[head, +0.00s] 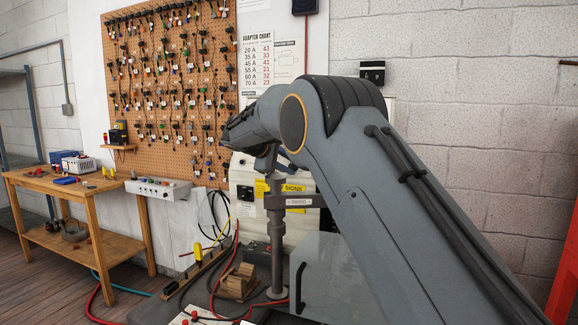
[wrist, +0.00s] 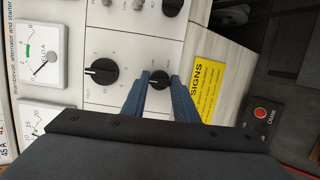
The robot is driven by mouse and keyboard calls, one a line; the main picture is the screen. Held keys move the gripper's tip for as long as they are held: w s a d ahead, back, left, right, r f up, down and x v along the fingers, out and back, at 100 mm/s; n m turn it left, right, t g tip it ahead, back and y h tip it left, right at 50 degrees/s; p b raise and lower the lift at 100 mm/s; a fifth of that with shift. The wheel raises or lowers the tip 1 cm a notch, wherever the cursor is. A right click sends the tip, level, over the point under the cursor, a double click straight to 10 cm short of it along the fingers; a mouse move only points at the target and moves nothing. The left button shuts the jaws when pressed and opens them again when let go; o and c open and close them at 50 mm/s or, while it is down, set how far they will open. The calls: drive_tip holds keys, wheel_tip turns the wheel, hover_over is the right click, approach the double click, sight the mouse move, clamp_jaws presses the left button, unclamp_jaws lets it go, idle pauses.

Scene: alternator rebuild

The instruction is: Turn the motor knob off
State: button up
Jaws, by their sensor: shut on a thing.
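The tester panel (wrist: 92,40) fills the upper middle of the wrist view, turned sideways. My gripper (wrist: 160,76) has its two blue fingers on either side of a small black knob (wrist: 159,81), shut on it. The knob's label is too small to read, so I cannot confirm that it is the motor knob. A larger black knob (wrist: 101,72) with a white pointer line is left of the fingers. Another black knob (wrist: 172,7) is at the top edge. In the head view my arm hides the gripper and most of the panel (head: 243,187).
Two dial gauges (wrist: 40,50) are left of the knobs. A yellow sign (wrist: 205,88) and a crank box with a red button (wrist: 262,114) are to the right. In the head view, a grey post (head: 276,235) stands before the panel. A wooden bench (head: 80,190) is at left.

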drive_tip(key=o, duration=1.1)
drive_tip(key=shift+c, duration=0.2)
drive_tip(key=b+v, duration=0.2)
drive_tip(key=v, duration=0.6)
